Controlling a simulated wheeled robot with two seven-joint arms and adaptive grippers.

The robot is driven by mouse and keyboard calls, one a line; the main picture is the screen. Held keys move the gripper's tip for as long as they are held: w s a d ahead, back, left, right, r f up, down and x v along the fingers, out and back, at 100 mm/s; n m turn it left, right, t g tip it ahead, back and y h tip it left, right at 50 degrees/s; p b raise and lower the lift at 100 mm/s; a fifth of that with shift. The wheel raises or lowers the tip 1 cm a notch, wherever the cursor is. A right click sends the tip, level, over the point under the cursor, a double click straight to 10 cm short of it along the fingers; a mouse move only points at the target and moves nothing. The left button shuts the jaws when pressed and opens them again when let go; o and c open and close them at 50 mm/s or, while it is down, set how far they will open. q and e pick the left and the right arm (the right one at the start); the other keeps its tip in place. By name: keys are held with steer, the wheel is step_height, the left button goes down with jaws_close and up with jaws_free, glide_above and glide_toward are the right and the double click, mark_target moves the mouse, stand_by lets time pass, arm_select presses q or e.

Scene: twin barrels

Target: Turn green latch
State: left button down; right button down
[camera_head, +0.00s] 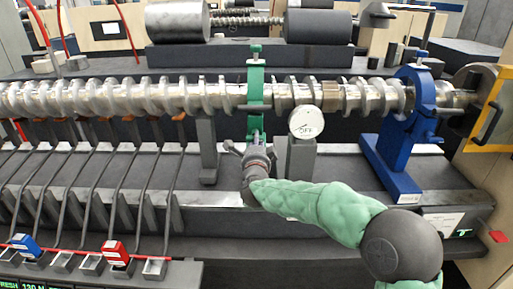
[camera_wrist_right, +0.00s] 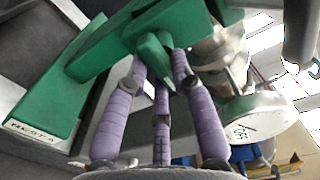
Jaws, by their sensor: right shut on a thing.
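The green latch (camera_head: 256,92) is an upright green clamp across the long metal crankshaft (camera_head: 100,97), left of a round white dial. In the head view my right gripper (camera_head: 256,150) is at its lower end, and the green-sleeved arm comes in from the right. In the right wrist view the purple fingers (camera_wrist_right: 160,72) close around a small green lever of the latch (camera_wrist_right: 150,45), with its tip showing between them. The exact contact is partly hidden by the fingers. My left gripper is not in view.
A round white dial (camera_head: 306,122) stands close right of my gripper. A blue support (camera_head: 405,125) holds the shaft further right. Several thin dark rods (camera_head: 105,185) line the left. A blue box (camera_head: 25,244) and a red box (camera_head: 115,252) sit at the front left.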

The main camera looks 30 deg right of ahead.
steer(key=shift+r, duration=0.15)
steer(key=c, duration=1)
jaws_free()
steer(key=shift+d, duration=0.1)
steer(key=shift+c, duration=0.2)
steer(key=v, duration=1.2)
steer(key=shift+f, duration=0.25)
